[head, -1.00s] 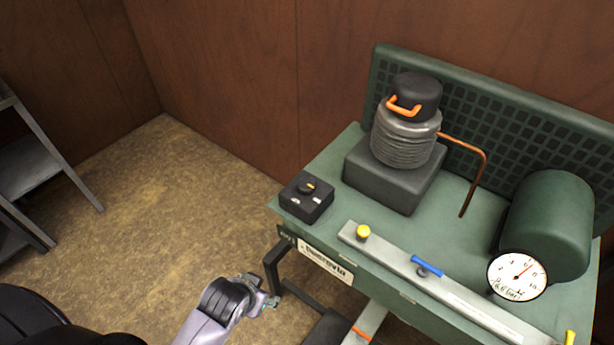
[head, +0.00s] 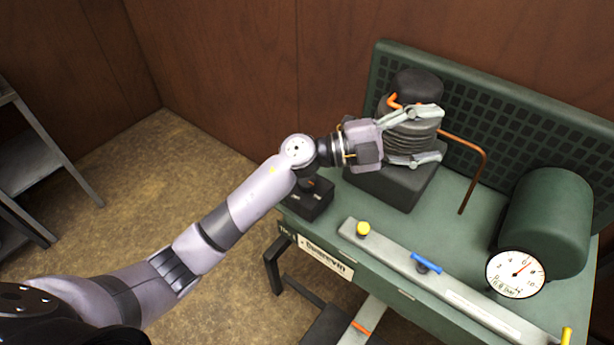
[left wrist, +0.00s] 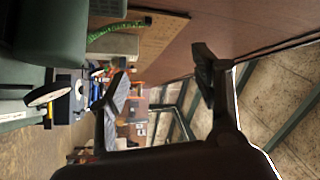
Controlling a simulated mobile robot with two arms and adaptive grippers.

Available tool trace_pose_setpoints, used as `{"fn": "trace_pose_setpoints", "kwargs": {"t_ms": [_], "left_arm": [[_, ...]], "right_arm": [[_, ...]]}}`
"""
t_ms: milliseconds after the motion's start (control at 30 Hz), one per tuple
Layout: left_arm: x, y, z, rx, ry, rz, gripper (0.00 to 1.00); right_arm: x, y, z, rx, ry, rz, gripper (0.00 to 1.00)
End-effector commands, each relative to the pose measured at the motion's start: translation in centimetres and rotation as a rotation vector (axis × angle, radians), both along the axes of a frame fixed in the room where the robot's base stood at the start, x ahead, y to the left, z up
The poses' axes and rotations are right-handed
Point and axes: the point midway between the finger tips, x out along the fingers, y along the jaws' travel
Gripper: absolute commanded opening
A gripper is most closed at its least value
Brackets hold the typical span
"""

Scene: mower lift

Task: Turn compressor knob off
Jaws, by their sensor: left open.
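The compressor knob sits on a small black control box (head: 311,207) at the left end of the green bench. My left arm passes over the box and hides most of the knob; only a little of its top area shows below the wrist. My left gripper (head: 432,136) is open beyond the box, in front of the grey ribbed compressor cylinder (head: 405,142) with its black cap and orange handle. I cannot tell whether the fingers touch the cylinder. In the left wrist view the open fingers (left wrist: 162,95) have nothing between them. My right gripper is not in view.
The green bench (head: 460,228) carries a rail with a yellow knob (head: 363,229) and a blue lever (head: 426,263), a round gauge (head: 516,274), a green tank (head: 551,220) and an orange pipe (head: 468,150). A grey shelf (head: 42,150) stands far left. The floor between is clear.

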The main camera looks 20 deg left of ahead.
Motion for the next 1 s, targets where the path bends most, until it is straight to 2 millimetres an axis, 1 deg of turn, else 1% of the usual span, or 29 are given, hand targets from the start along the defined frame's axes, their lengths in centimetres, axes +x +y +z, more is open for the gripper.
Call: {"fn": "trace_pose_setpoints", "kwargs": {"t_ms": [33,67,100,167,233,267,300,367,400,467,500,600,700,767,833,933,1000], "left_arm": [[-0.3,-0.8,-0.8,0.126,-0.032,-0.079,0.59],[-0.5,-1.1,-1.6,0.203,-0.041,-0.124,0.59],[-0.7,-1.3,-2.8,0.311,-0.045,-0.178,0.59],[-0.7,-0.7,-4.7,0.482,-0.038,-0.242,0.59],[-0.1,1.2,-6.9,0.691,-0.007,-0.291,0.59],[0.2,2.3,-7.7,0.782,0.013,-0.303,0.59],[0.8,4.0,-8.6,0.904,0.046,-0.31,0.59],[1.7,7.2,-9.5,1.078,0.107,-0.303,0.59],[2.3,9.4,-9.7,1.183,0.153,-0.287,0.59],[3.1,12.7,-9.6,1.327,0.228,-0.253,0.59],[3.5,14.7,-9.3,1.409,0.275,-0.225,0.59],[4.0,18.9,-8.2,1.563,0.384,-0.155,0.59],[4.2,21.5,-7.2,1.653,0.459,-0.103,0.59],[4.2,22.3,-6.9,1.68,0.486,-0.086,0.59],[4.1,22.8,-7.1,1.696,0.501,-0.077,0.59],[4.1,22.8,-8.2,1.697,0.505,-0.077,0.59],[4.0,22.7,-9.4,1.695,0.504,-0.082,0.59]], "right_arm": [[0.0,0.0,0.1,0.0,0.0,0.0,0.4],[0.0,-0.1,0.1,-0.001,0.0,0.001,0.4],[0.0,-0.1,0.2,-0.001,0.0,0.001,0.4],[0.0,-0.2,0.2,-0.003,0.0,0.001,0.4],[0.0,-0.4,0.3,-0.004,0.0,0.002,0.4],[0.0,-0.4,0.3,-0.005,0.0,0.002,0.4],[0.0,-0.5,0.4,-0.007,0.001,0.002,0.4],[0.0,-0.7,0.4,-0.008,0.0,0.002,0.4],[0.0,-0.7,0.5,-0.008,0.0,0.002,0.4],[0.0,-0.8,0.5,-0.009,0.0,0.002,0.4],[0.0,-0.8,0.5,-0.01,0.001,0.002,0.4],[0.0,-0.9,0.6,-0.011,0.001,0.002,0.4],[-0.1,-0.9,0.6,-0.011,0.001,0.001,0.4],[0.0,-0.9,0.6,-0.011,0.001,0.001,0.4],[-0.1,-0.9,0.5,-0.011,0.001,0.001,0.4],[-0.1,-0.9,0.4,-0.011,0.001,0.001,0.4],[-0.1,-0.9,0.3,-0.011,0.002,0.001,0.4]]}}
